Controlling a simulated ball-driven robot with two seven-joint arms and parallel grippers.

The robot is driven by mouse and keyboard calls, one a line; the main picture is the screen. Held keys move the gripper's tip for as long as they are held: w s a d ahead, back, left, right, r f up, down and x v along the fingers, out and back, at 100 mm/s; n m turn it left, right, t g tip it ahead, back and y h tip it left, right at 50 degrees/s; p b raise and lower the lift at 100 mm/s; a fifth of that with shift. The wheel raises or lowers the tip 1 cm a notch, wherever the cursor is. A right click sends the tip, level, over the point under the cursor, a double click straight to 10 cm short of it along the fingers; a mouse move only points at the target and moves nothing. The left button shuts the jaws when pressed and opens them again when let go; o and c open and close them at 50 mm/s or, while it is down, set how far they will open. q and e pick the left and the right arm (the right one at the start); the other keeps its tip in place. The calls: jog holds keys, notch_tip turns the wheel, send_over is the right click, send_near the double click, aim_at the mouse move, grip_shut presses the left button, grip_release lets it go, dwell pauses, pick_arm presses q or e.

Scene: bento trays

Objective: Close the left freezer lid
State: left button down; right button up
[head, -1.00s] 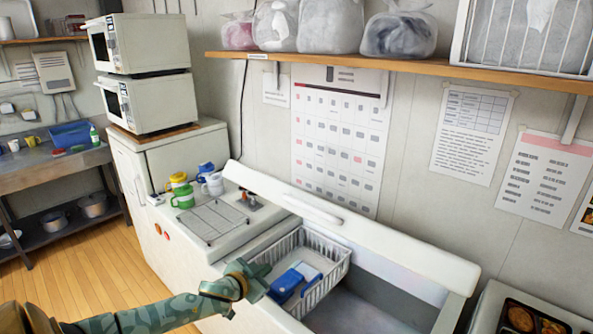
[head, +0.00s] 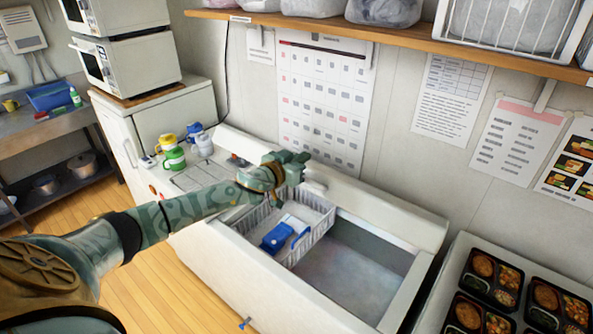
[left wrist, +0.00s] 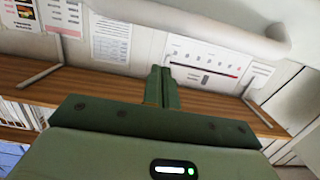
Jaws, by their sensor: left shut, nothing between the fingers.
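The left freezer is a white chest with its lid (head: 385,208) standing raised along the back edge by the wall, so the inside is open to view. The lid's handle also shows as a white bar across the top of the left wrist view (left wrist: 215,32). My left gripper (head: 293,158) is over the back part of the freezer, in front of the lid and hiding part of it. It is shut and empty; its fingers point up in the left wrist view (left wrist: 158,80). I cannot tell whether it touches the lid. My right gripper is not in view.
A white basket (head: 318,233) with blue packs (head: 277,238) hangs inside the freezer. Cups (head: 174,159) and a rack stand on the left. Bento trays (head: 492,277) lie on a white surface at right. A wooden shelf (head: 400,35) runs above.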

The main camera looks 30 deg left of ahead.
pick_arm(q)
jog(key=f, duration=0.1)
jog(key=s+f, duration=0.1)
jog(key=f, duration=0.1)
jog(key=shift+s+b, duration=0.25)
jog(key=shift+b, duration=0.1)
jog(key=shift+s+a+f, duration=0.1)
jog(key=shift+s+f, duration=0.2)
